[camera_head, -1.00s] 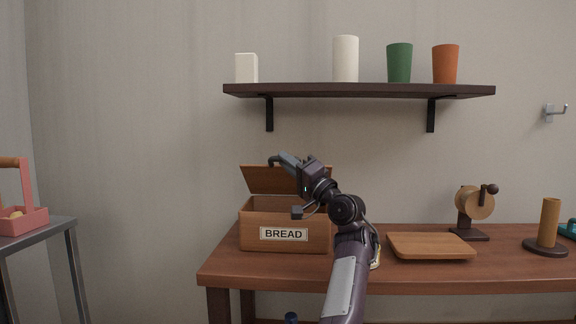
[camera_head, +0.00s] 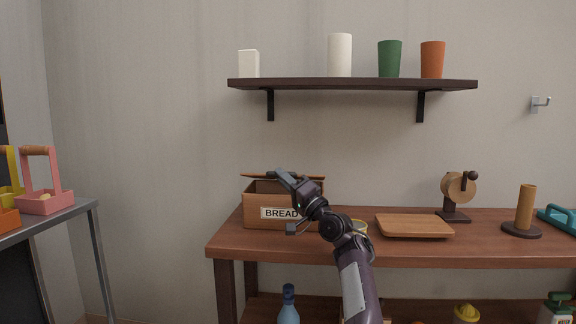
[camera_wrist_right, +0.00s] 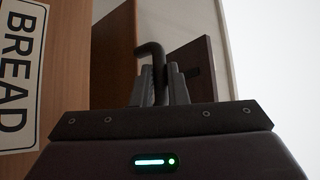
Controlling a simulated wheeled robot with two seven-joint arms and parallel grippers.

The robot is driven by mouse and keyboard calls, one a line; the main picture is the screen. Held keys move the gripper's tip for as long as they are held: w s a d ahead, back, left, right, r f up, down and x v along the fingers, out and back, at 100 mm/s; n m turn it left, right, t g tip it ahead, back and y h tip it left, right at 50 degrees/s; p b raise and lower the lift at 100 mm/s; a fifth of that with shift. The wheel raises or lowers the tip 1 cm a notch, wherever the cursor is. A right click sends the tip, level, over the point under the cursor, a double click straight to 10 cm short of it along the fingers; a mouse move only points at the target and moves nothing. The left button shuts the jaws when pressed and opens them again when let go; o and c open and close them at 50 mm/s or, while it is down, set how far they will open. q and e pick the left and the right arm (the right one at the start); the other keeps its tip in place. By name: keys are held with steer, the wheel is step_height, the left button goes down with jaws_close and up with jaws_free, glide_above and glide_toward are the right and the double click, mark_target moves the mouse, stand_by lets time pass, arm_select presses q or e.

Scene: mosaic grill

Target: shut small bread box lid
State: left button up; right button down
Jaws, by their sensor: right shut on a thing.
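The small bread box (camera_head: 252,213) is wooden with a white BREAD label and stands at the left end of the table. Its brown lid (camera_head: 253,176) is raised, tilted close to level, with a gap above the box front. My right gripper (camera_head: 278,174) is at the lid's front edge. In the right wrist view my right gripper (camera_wrist_right: 160,85) is shut on the dark hooked lid handle (camera_wrist_right: 150,50), with the box front (camera_wrist_right: 70,60) at left and the lid (camera_wrist_right: 195,70) beyond the fingers. My left gripper is not in view.
A wooden board (camera_head: 413,226), a wooden grinder-like device (camera_head: 460,188) and a brown upright cylinder (camera_head: 526,208) stand to the right on the table (camera_head: 400,247). A wall shelf (camera_head: 350,84) with cups is above. A metal side table (camera_head: 85,208) with a pink basket (camera_head: 45,204) is at left.

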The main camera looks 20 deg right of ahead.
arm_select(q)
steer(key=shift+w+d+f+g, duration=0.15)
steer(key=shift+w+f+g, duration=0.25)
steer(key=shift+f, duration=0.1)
arm_select(e)
steer(key=shift+s+f, duration=0.15)
steer(key=shift+f, duration=0.8)
steer(key=shift+s+f, duration=0.1)
steer(key=shift+f, duration=0.8)
steer(key=c, duration=1.8)
jaws_free()
steer(key=shift+c, duration=0.2)
steer(key=shift+o, duration=0.6)
steer(key=shift+w+f, duration=0.1)
steer(key=shift+w, duration=0.05)
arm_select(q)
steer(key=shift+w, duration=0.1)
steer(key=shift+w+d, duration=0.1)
